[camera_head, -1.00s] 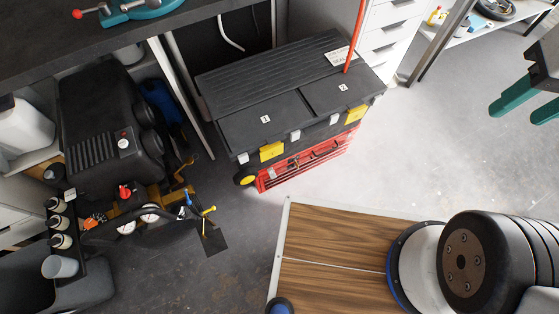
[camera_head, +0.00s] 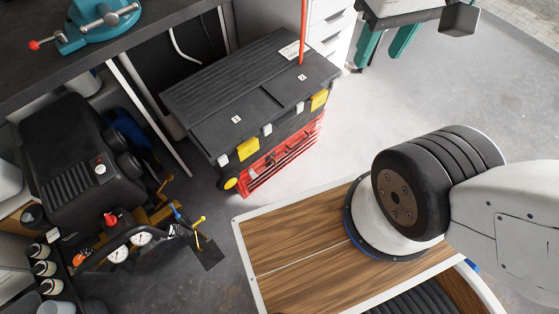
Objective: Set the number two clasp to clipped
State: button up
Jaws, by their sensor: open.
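A black toolbox (camera_head: 225,95) with a ribbed lid stands on a red tool chest (camera_head: 280,158). Two yellow clasps are on its front: a left one (camera_head: 248,149) and a right one (camera_head: 319,99). Small white labels lie on the lid above them, a left one (camera_head: 237,119) and a right one (camera_head: 300,78). Their numerals are too small to read surely, and I cannot tell whether either clasp is clipped.
A red rod (camera_head: 303,32) rises by the lid's back right corner. White drawers (camera_head: 332,28) stand behind. A black compressor (camera_head: 65,150) with gauges is at the left, under a dark bench carrying a teal vise (camera_head: 97,22). Grey floor (camera_head: 480,105) is clear at the right.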

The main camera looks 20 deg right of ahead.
aim_at(253, 176)
jog(key=z, duration=0.9)
jog(key=k, duration=0.95)
jog(key=u, duration=0.95)
jog(key=i, duration=0.5)
